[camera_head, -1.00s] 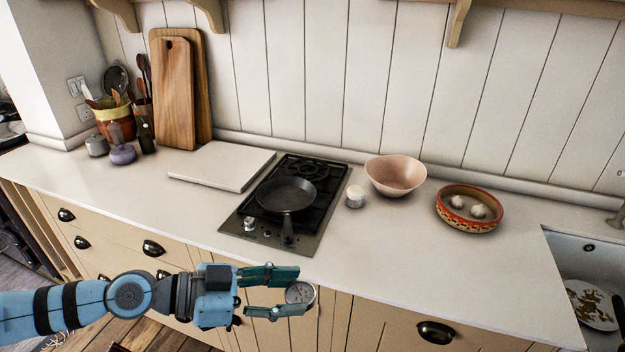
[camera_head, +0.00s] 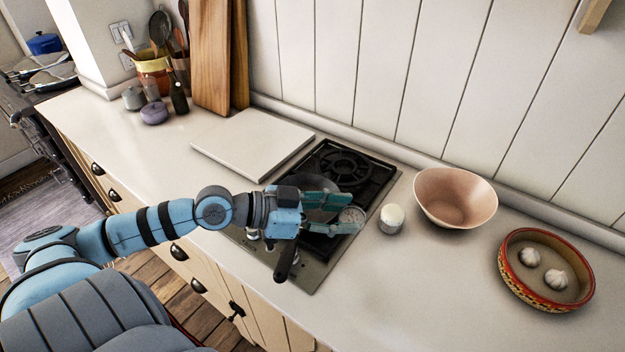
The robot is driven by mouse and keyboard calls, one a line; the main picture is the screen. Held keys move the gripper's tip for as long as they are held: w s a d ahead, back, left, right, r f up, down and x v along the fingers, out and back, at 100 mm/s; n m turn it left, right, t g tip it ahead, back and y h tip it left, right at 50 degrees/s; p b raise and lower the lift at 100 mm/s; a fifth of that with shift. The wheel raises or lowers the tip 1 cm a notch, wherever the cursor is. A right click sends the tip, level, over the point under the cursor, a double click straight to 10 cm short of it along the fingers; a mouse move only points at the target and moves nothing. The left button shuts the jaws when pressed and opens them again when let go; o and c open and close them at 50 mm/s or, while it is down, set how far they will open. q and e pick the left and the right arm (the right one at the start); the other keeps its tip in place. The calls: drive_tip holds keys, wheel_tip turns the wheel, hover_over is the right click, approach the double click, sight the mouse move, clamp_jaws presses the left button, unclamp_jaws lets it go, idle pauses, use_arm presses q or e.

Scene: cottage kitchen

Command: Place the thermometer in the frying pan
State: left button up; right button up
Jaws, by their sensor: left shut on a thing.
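My left gripper (camera_head: 345,212) is shut on the thermometer (camera_head: 352,216), a small round dial with a pale face. It holds the dial at the fingertips, above the right side of the stove (camera_head: 378,187). The dark frying pan (camera_head: 319,187) sits on the stove's front burner. My gripper and wrist cover most of the pan; part of its bowl shows behind the fingers and its handle (camera_head: 286,262) points to the front. The dial appears just right of the pan; its height above the stove is hard to tell. My right gripper is not in view.
A small white-topped jar (camera_head: 391,219) stands close to the right of the dial. A pink bowl (camera_head: 455,198) and a red-rimmed dish (camera_head: 505,262) with garlic are further right. A white slab (camera_head: 250,143) lies left of the stove. The front right counter is clear.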

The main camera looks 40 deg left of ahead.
use_arm(q)
drive_tip(key=w+a+r+n+t+y+p, duration=0.1)
drive_tip(key=w+a+r+n+t+y, duration=0.1)
drive_tip(key=w+a+n+y, duration=0.5)
drive_tip(key=w+a+r+n+t+y+p, duration=0.25)
drive_tip(key=w+a+y, duration=0.25)
drive_tip(key=a, duration=0.4)
drive_tip(key=shift+n+g+y, duration=0.3)
drive_tip(key=shift+n+g, duration=0.05)
drive_tip(key=shift+n, duration=0.1)
drive_tip(key=f+b, duration=0.1)
drive_tip(key=f, duration=0.3)
drive_tip(key=s+f+b, duration=0.1)
drive_tip(key=f, duration=0.8)
drive_tip(key=shift+s+a+b, duration=0.15)
drive_tip(key=shift+a+b, duration=0.05)
drive_tip(key=shift+b, duration=0.2)
drive_tip(key=f, duration=0.4)
drive_tip(key=f+b, duration=0.1)
drive_tip(key=f, duration=0.1)
drive_tip(key=shift+w+d+f, duration=0.1)
drive_tip(key=shift+w+f, duration=0.15)
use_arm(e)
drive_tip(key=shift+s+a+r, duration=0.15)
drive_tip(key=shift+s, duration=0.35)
use_arm(q)
drive_tip(key=shift+f, duration=0.15)
drive_tip(key=o, duration=1.2)
drive_tip(key=shift+c, duration=0.2)
